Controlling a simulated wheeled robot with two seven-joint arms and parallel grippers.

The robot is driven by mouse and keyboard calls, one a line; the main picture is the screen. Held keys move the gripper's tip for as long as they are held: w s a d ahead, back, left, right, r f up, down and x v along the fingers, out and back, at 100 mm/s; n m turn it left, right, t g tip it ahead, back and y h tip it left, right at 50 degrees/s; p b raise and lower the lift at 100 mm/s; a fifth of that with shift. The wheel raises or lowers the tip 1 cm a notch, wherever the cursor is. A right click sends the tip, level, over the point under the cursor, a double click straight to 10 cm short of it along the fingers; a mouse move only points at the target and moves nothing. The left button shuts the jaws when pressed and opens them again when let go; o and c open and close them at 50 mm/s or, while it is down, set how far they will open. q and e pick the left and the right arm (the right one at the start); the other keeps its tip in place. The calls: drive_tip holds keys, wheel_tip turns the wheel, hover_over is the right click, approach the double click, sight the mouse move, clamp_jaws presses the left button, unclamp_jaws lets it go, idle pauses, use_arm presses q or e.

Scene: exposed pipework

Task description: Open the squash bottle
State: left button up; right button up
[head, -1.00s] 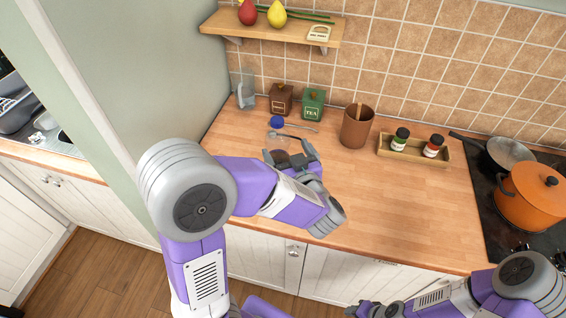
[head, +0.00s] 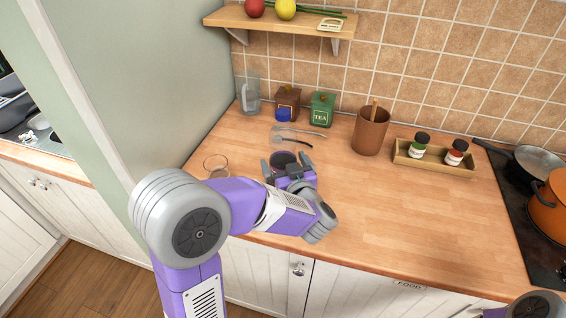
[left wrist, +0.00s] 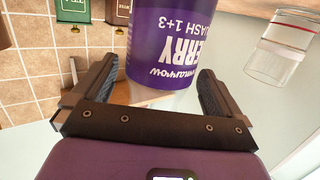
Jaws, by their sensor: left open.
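The squash bottle has a blue cap (head: 283,115), a clear upper part and a purple label; it appears upright on the wooden counter. My left gripper (head: 286,164) is at its lower body, with one finger on each side. In the left wrist view the purple label (left wrist: 165,45) appears upside down between the open fingers of my left gripper (left wrist: 158,72). I cannot tell whether the fingers touch it. The cap is outside the wrist view. My right gripper is not in view; only part of my right arm shows at the lower right.
A clear glass (head: 216,167) stands left of the bottle. Behind are cutlery (head: 300,130), a brown box (head: 288,101) and a green tea box (head: 322,108). A brown pot (head: 370,132) and a spice tray (head: 435,162) stand right. The front right counter is clear.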

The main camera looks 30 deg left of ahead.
use_arm(q)
drive_tip(key=shift+x, duration=1)
drive_tip(key=shift+c, duration=0.2)
drive_tip(key=c, duration=1.2)
drive_tip(key=shift+r, duration=0.15)
drive_tip(key=shift+c, duration=0.2)
wheel_tip(320, 180, up, 28)
drive_tip(key=p, duration=1.2)
